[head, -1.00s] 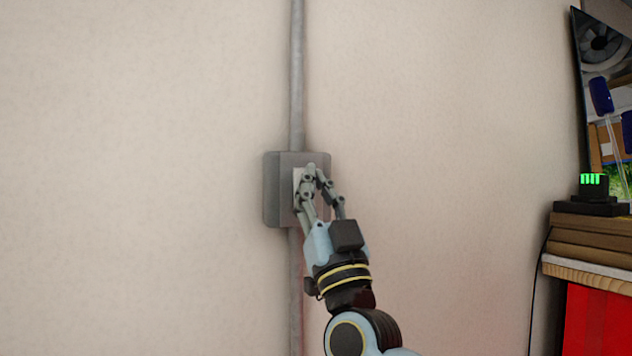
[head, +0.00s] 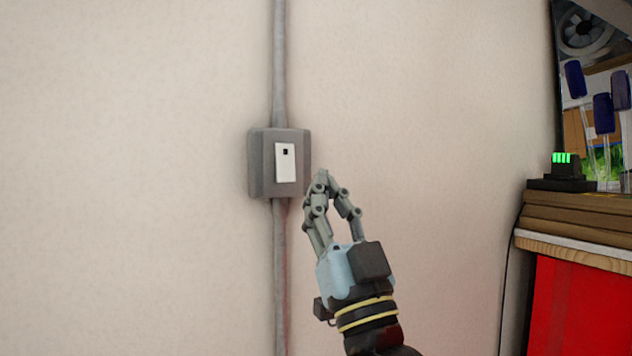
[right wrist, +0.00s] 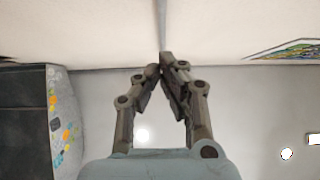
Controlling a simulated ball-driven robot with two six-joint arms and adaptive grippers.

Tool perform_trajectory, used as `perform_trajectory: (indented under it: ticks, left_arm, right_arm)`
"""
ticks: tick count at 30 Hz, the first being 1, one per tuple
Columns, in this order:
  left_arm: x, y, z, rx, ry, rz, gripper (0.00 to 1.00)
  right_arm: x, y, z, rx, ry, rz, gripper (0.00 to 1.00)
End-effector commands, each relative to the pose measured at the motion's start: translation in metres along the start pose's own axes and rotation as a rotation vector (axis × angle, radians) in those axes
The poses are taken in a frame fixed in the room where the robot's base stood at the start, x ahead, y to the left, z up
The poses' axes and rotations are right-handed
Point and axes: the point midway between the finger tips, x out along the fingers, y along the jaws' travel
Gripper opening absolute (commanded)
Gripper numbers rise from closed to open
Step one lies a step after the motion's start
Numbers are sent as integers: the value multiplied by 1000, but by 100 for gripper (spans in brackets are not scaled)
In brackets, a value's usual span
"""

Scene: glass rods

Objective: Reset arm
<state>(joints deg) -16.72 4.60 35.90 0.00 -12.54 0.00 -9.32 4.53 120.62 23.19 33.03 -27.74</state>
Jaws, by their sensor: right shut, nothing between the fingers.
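My right gripper (head: 322,184) is shut and empty in the head view, just right of and below a grey wall switch box (head: 262,165). The box carries a white switch plate (head: 285,163) with a small dark mark near its top. The plate is fully in sight, and the gripper appears clear of it. In the right wrist view my right gripper (right wrist: 163,66) shows with its fingertips together and nothing between them. My left gripper is in neither view.
A grey conduit (head: 280,60) runs up and down the pale wall through the box. At right, a shelf (head: 580,245) with a red front holds a black device (head: 562,175) with green lights. Blue-handled rods (head: 603,113) stand behind it. The wall around the gripper is free.

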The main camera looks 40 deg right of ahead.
Motion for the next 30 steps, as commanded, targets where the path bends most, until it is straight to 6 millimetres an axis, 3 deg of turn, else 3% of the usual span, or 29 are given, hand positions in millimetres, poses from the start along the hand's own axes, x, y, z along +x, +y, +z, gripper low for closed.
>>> perform_trajectory:
  ticks: [9, 23, 26, 29, 30]
  left_arm:
    - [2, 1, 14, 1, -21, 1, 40]
    - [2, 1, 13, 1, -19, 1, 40]
    - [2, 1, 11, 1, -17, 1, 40]
    - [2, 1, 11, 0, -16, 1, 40]
    - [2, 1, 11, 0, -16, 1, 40]
  right_arm:
    - [-10, 0, -3, 1, 1, 0, 0]
    - [-14, 0, -1, -1, -10, -3, 0]
    - [-27, -1, 22, -15, -65, -13, 0]
    - [-58, -5, 71, -51, -187, -48, 0]
    - [-76, -7, 97, -64, -257, -70, 0]
